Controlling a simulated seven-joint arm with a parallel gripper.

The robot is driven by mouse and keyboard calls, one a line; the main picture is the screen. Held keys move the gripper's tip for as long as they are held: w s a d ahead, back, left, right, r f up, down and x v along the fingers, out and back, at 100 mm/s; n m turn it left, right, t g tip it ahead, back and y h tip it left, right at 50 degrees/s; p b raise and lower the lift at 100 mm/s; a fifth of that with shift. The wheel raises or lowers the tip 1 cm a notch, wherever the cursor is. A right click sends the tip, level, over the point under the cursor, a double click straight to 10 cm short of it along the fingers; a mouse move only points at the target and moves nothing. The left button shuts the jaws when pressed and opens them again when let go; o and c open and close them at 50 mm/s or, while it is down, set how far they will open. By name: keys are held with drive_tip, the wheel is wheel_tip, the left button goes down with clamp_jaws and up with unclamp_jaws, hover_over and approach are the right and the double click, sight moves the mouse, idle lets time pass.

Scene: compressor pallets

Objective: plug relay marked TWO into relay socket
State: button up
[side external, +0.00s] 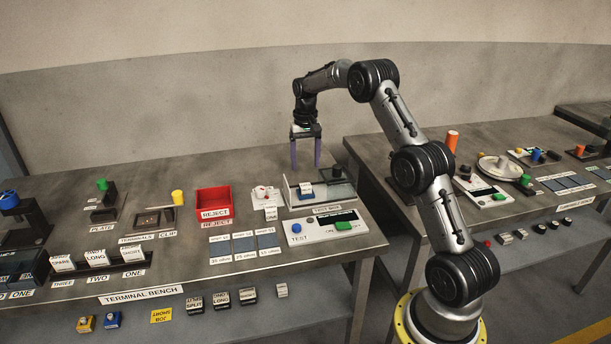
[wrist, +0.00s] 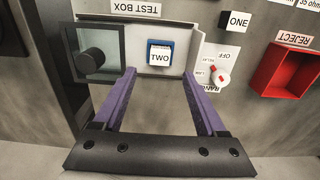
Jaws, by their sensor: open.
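The relay marked TWO (wrist: 160,58) is a blue block with a white label on top. It sits in the pale tray of the test box (wrist: 190,30), and it also shows in the side view (side external: 306,189) as a small blue and white block. My gripper (side external: 305,167) is open and empty above the test box, pointing down. In the wrist view its purple fingers (wrist: 159,73) are spread on either side of the relay, apart from it. I cannot make out a separate relay socket; any socket under the relay is hidden.
A glassy panel with a black knob (wrist: 93,61) is beside the relay. A TEST panel with a green switch (side external: 344,226) lies in front.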

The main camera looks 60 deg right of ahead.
drive_tip(key=s+a+r+n+t, duration=0.1)
drive_tip(key=s+a+r, duration=0.2)
drive_tip(key=a+r, duration=0.3)
drive_tip(key=s+a+r+n+t, duration=0.1)
drive_tip(key=s+a+r+n, duration=0.1)
drive_tip(key=s+a+r, duration=0.3)
drive_tip(key=s+a+r+n, duration=0.1)
drive_tip(key=s+a+r, duration=0.1)
drive_tip(key=a+r, duration=0.55)
drive_tip(key=s+a+f+n+t, duration=0.1)
drive_tip(key=s+a+f+n, duration=0.1)
drive_tip(key=s+a, duration=0.4)
drive_tip(key=s+a+f+n+t, duration=0.1)
drive_tip(key=s+a, duration=0.4)
drive_tip(key=s, duration=1)
drive_tip(key=shift+a+f+n+t, duration=0.4)
drive_tip(key=shift+n+t, duration=0.4)
drive_tip(key=shift+n, duration=0.2)
drive_tip(key=shift+r, duration=0.1)
